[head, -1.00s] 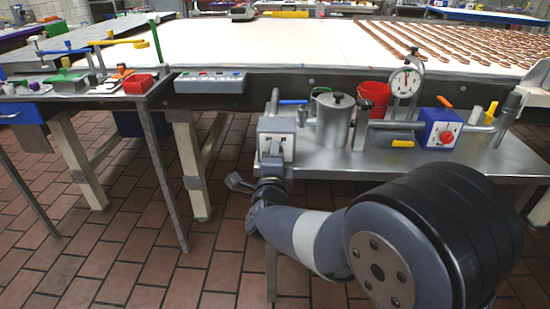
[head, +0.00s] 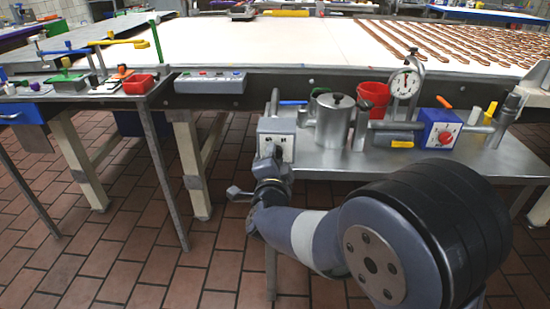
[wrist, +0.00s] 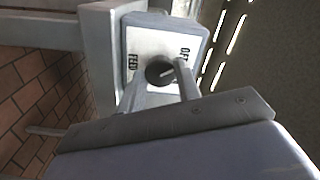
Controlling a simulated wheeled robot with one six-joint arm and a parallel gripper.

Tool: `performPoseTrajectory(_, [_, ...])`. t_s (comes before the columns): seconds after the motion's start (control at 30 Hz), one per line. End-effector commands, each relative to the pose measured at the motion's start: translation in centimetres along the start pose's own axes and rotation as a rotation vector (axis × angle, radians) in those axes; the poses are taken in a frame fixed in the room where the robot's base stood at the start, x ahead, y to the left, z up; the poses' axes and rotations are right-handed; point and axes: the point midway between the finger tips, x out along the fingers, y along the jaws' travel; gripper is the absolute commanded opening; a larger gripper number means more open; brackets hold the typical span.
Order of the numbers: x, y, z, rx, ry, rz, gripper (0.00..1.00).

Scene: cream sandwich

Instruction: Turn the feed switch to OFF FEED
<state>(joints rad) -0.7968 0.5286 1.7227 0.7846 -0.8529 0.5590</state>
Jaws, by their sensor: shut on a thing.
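The feed switch is a grey box with a white face (head: 286,146) at the left end of the steel side table. In the wrist view its white plate (wrist: 155,42) carries a FEED label at left and letters reading OFF at right, partly covered by a finger. The dark round knob (wrist: 158,70) has a pale mark on it. My gripper (wrist: 160,80) is shut on the knob, one finger on each side. In the head view my gripper (head: 275,158) is at the box's front, and the knob is mostly hidden. I cannot tell exactly where the mark points.
A metal pot (head: 334,124), a red bucket (head: 374,95), a dial gauge (head: 405,84) and a blue box with a red knob (head: 440,130) stand right of the switch. A button panel (head: 210,83) is on the long table's edge.

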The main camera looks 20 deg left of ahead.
Motion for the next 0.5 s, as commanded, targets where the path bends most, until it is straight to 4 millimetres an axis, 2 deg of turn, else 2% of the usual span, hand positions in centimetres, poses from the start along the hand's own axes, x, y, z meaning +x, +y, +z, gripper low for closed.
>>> performPoseTrajectory(0.2, [-0.01, 0.05, 0.04, -0.002, -0.001, 0.001, 0.09])
performPoseTrajectory(0.23, [-0.01, 0.05, 0.04, -0.002, -0.001, 0.001, 0.33])
performPoseTrajectory(0.5, [0.0, 0.03, 0.02, 0.0, -0.001, 0.0, 0.54])
